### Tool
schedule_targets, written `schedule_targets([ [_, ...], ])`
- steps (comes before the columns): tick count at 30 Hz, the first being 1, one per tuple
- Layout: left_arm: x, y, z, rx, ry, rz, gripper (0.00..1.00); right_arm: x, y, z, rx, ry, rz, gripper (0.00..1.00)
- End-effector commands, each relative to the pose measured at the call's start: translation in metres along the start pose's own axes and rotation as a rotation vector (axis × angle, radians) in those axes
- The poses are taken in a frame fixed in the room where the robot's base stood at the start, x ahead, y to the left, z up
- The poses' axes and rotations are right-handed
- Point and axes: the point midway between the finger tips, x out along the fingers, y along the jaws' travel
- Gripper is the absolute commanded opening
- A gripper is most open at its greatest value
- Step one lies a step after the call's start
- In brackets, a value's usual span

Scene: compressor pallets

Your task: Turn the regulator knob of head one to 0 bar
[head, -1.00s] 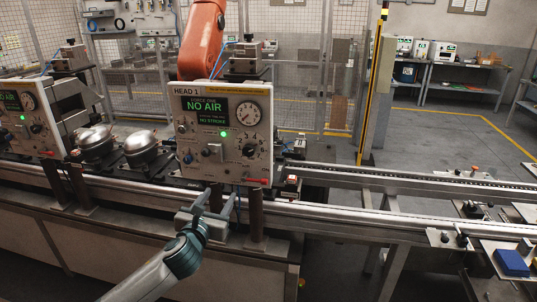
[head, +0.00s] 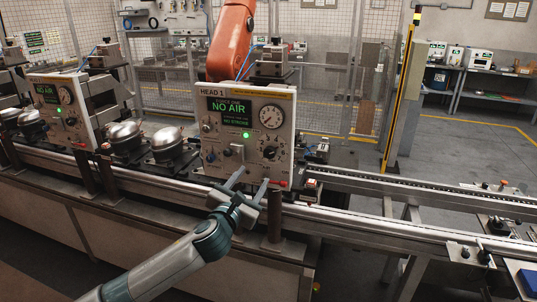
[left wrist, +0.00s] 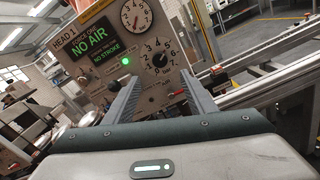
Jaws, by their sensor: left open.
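The head one panel (head: 215,178) is an upright light box. Its green-lettered screen (head: 236,112) reads "NO AIR", also legible in the left wrist view (left wrist: 92,45). The regulator knob (head: 269,153) is dark and round, low on the panel's right side under a white gauge (head: 271,117). In the left wrist view the knob (left wrist: 160,60) sits inside a numbered scale; I cannot make out its exact setting. My left gripper (head: 254,175) is open and empty, below and in front of the knob. In its wrist view the fingers (left wrist: 160,77) lie either side of the knob, apart from it. My right gripper is out of view.
A black switch and a lit green lamp (head: 246,135) are left of the knob. A red part (head: 281,184) is at the panel's lower right edge. Metal domes (head: 168,143) stand left of the panel. The conveyor rail (head: 350,222) runs beneath. An orange robot arm (head: 232,40) stands behind.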

Motion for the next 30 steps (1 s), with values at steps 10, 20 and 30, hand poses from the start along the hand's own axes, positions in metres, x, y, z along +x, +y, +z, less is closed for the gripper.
schedule_targets([
  [10, 0.048, 0.001, 0.003, -0.001, 0.0, 0.002, 0.51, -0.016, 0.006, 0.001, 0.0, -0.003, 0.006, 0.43],
  [20, 0.092, 0.001, 0.002, -0.001, 0.0, 0.002, 0.51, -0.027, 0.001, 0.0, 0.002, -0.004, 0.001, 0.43],
  [30, 0.132, 0.001, 0.001, -0.001, 0.001, 0.002, 0.51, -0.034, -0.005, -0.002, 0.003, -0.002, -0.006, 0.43],
])
